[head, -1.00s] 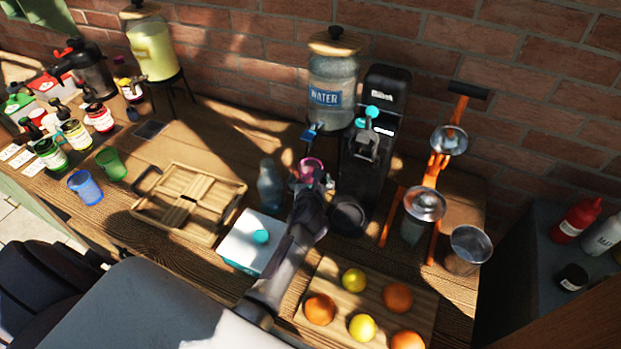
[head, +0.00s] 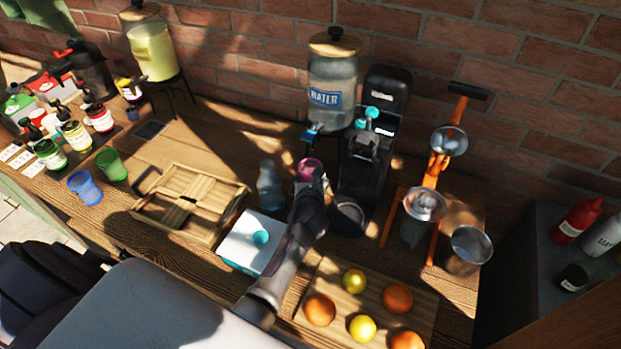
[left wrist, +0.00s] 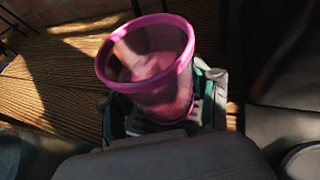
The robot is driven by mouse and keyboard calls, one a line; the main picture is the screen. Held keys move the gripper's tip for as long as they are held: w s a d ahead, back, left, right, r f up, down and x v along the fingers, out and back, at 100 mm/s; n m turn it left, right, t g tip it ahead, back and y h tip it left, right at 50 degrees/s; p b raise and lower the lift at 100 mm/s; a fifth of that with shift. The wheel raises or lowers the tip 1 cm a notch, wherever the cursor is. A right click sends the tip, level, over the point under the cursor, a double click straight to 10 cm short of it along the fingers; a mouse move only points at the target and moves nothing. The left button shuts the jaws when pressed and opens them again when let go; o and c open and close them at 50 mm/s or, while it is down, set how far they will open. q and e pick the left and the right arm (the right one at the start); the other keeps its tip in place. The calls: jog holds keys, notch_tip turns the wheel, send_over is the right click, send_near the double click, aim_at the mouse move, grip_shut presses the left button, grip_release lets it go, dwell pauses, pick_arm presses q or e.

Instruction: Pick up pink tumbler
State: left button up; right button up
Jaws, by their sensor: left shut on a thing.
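The pink tumbler (head: 310,170) is under the front of the water dispenser, at the end of my left arm in the head view. In the left wrist view the translucent pink tumbler (left wrist: 160,80) is upright or slightly tilted, with its open rim toward the camera. My left gripper (left wrist: 165,115) is shut on it, with fingers at both sides of its lower part. In the head view the left gripper (head: 311,188) mostly hides the tumbler's lower part. I cannot tell whether the tumbler's base touches the table. My right gripper is not in view.
A clear bottle (head: 270,188) stands just left of the gripper. A black machine (head: 372,150) is close on the right, with the water dispenser (head: 333,85) behind. A white box (head: 250,243), a wooden tray (head: 165,222) and a fruit board (head: 328,275) lie nearer.

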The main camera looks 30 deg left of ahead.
pick_arm(q)
jog(key=shift+s+r, duration=0.1)
jog(key=shift+r, duration=0.05)
jog(key=shift+s+d+r, duration=0.3)
jog(key=shift+s+r, duration=0.15)
jog(key=shift+r, duration=0.1)
jog(key=r+v, duration=0.1)
jog(key=v, duration=1.3)
jog(key=shift+b, duration=0.35)
